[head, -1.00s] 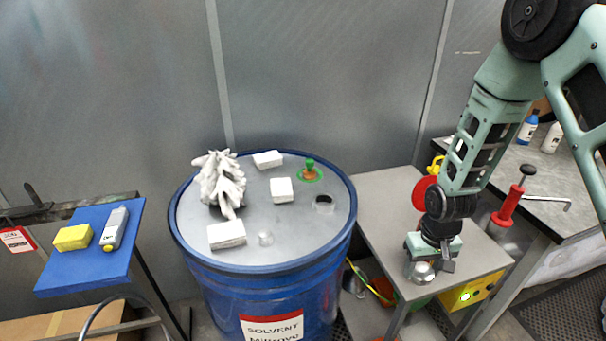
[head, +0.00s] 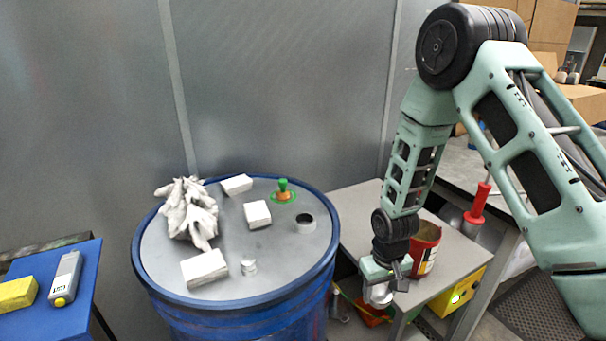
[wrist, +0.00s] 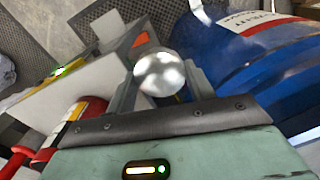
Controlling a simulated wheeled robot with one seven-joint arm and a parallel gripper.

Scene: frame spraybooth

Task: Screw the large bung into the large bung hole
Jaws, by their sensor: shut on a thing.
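My gripper (head: 384,275) is shut on the large bung (head: 381,294), a shiny silver round piece. The bung also shows between the fingers in the wrist view (wrist: 159,73). The gripper points down at the left edge of the grey cart, to the right of the blue drum (head: 160,291) and below its lid level. The large bung hole (head: 305,223) is a dark round opening with a pale rim at the right side of the drum's lid. It is clear and uncovered, up and left of my gripper.
White blocks (head: 204,268), a crumpled grey-white rag (head: 188,212), a small silver piece (head: 249,267) and a green-topped fitting (head: 283,187) are on the lid. A red can (head: 427,250) stands on the grey cart (head: 358,215) close behind my gripper. A blue shelf (head: 75,305) is at left.

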